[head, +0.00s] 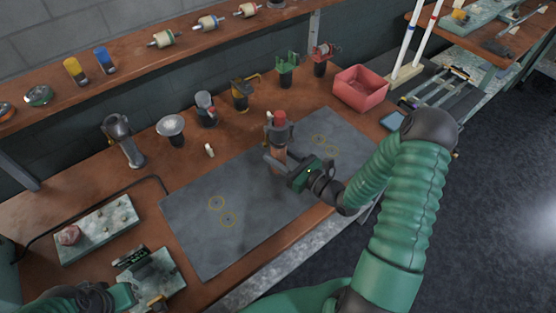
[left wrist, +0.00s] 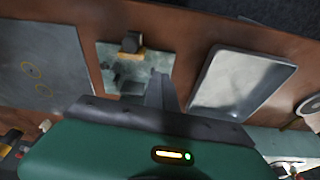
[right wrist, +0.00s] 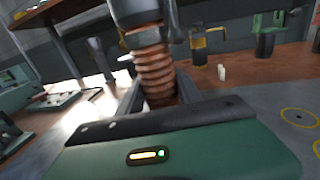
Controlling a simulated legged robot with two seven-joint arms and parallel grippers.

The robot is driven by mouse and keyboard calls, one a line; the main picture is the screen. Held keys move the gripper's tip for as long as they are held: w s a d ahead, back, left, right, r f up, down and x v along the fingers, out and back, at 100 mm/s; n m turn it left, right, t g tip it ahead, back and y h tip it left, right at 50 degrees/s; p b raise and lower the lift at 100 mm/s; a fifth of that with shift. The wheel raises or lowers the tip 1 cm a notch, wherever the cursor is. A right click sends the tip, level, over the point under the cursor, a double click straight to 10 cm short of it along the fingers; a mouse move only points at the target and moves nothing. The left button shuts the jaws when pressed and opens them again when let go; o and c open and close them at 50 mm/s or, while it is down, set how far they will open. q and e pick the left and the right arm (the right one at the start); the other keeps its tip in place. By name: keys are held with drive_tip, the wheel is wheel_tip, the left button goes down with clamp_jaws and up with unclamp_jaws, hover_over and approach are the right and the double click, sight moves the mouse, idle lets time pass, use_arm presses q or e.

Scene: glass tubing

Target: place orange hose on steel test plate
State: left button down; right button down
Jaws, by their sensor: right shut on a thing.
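The orange hose (head: 279,157) is ribbed and copper-coloured, with a grey collar and a red top above it. It stands roughly upright over the right half of the steel test plate (head: 262,205), a grey sheet with yellow ring marks. I cannot tell whether its lower end touches the plate. My right gripper (head: 279,162) is shut around the hose. The ribbed hose (right wrist: 155,75) fills the space between the fingers in the right wrist view. My left gripper (left wrist: 161,92) looks shut and empty, above the table's left front.
A red bin (head: 361,90) stands behind the plate at right. Several tools and fittings line the back, including a green one (head: 286,72). A stone tray (head: 97,230) and another tray with a dark block lie at left. The plate's left half is clear.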

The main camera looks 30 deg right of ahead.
use_arm(q)
drive_tip(key=shift+f, duration=0.15)
use_arm(e)
drive_tip(key=shift+f, duration=1.35)
drive_tip(key=c, duration=0.8)
unclamp_jaws()
drive_tip(key=shift+a, duration=0.1)
